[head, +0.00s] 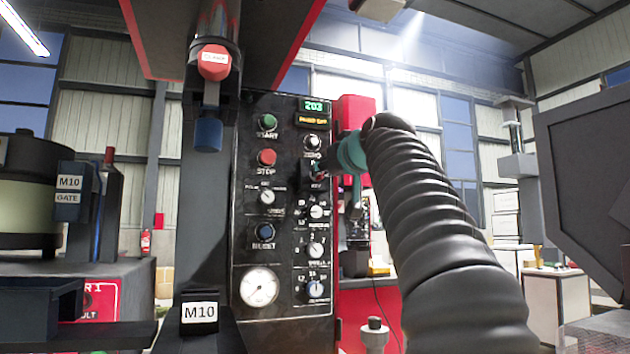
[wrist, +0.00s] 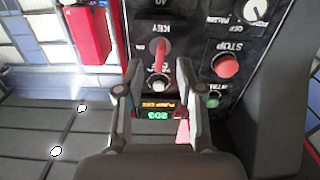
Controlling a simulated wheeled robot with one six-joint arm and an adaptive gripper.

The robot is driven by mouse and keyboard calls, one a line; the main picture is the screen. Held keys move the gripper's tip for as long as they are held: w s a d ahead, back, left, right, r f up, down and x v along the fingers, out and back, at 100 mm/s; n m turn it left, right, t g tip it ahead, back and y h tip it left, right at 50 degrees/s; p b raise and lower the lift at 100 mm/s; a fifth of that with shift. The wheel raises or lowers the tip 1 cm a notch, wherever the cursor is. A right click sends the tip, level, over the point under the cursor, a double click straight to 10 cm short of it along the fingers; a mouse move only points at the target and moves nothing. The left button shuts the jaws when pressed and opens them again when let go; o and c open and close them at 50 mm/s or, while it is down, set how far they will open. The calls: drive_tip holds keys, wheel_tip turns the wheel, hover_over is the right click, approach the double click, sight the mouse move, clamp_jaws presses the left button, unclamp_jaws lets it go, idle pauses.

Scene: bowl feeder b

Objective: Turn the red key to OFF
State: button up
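The red key (wrist: 161,52) sits in a round switch marked KEY on the dark control panel, and its handle stands about upright in the wrist view, where the panel appears upside down. My gripper (wrist: 161,65) is open, with its two fingertips apart on either side of the key's line. I cannot tell how far the tips are from the key, and no contact shows. In the head view my gripper (head: 318,167) is at the panel's right edge and covers most of the key area. The switch's position labels are too small to read surely.
A white-capped knob (wrist: 160,82) lies between my fingers in the wrist view, beside the key. The red STOP button (wrist: 225,65) and green START button (head: 267,122) are close by. A lit display (head: 313,106) tops the panel (head: 290,200); more dials stand below.

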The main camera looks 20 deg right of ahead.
drive_tip(key=s+b, duration=0.1)
drive_tip(key=s, duration=0.3)
idle(0.7)
